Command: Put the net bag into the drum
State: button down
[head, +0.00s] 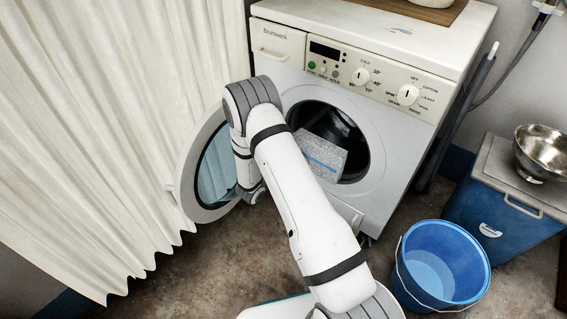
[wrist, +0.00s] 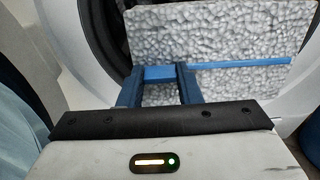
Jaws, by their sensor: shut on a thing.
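The net bag (head: 322,156) is a grey, bumpy, flat rectangle with a blue stripe. In the head view it is at the opening of the dark drum (head: 347,130), covering part of the opening. In the wrist view the net bag (wrist: 225,35) fills the upper middle, in front of the dark opening. My gripper (wrist: 160,75) has its two blue fingers shut on the bag near its blue stripe. In the head view my own arm hides the gripper. Whether any of the bag is past the drum's rim is hard to tell.
The round washer door (head: 190,180) stands open to the left, close to my arm. A white curtain (head: 100,120) hangs at the left. A blue bucket (head: 440,265) stands on the floor at the right, near a blue box (head: 505,215) with a steel bowl (head: 541,150) on it.

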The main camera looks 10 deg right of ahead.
jog(key=f+b+x, duration=0.1)
jog(key=b+x, duration=0.7)
jog(key=x, duration=1.9)
jog(key=shift+d, duration=0.15)
jog(key=c, duration=1)
grip_release()
jog(key=shift+f, duration=0.1)
jog(key=shift+o, duration=0.2)
jog(key=p+v, duration=0.2)
jog(key=v, duration=0.5)
jog(key=shift+s+a+p, duration=0.2)
jog(key=shift+a+p, duration=0.15)
jog(key=shift+p, duration=0.05)
